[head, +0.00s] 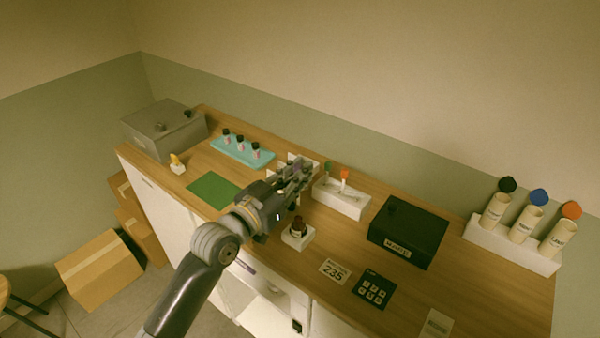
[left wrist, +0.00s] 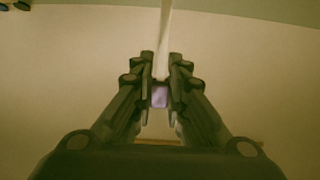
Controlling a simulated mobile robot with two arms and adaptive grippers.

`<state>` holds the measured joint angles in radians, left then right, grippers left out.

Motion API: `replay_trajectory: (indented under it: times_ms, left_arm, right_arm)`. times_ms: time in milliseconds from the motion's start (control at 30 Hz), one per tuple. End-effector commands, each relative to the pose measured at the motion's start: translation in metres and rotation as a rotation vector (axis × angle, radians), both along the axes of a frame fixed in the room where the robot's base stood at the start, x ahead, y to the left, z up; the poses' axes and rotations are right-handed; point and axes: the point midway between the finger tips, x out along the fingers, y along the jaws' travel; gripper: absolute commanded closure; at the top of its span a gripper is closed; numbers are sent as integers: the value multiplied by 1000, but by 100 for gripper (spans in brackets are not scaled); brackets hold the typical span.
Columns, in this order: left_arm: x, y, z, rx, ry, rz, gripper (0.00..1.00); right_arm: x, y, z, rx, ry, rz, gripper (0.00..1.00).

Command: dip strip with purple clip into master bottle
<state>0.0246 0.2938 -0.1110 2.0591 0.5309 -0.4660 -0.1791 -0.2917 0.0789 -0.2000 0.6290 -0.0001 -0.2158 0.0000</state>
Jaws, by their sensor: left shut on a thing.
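My left gripper (head: 303,168) reaches over the wooden counter in the head view. In the left wrist view the left gripper (left wrist: 160,88) is shut on the purple clip (left wrist: 160,96). A pale strip (left wrist: 166,38) runs up from the clip, past the fingertips. The gripper is apart from this bottle. My right gripper is not in view.
A white rack (head: 342,203) holds strips with a green and an orange clip. A black box (head: 407,232) stands right of it. A teal tray (head: 243,152) holds several small bottles. A green mat (head: 214,190) is bare. Three capped tubes (head: 525,222) stand at the far right.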

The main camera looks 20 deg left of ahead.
Motion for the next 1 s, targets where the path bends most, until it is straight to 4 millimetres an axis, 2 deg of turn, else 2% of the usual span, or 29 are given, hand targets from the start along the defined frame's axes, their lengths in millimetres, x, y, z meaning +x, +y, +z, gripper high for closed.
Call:
replay_trajectory:
  times_ms: [67,167,300,533,800,1000]
  left_arm:
    - [0,0,0,0,0,0,96]
    - [0,0,1,0,0,0,96]
    - [0,0,0,1,1,0,96]
    - [0,0,-15,1,0,1,96]
    - [0,0,-34,1,1,0,96]
    - [0,0,-40,1,0,1,96]
  right_arm:
    - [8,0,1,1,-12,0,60]
    - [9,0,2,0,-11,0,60]
    - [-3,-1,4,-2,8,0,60]
    - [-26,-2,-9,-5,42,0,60]
    - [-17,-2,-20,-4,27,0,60]
    - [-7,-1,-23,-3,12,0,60]
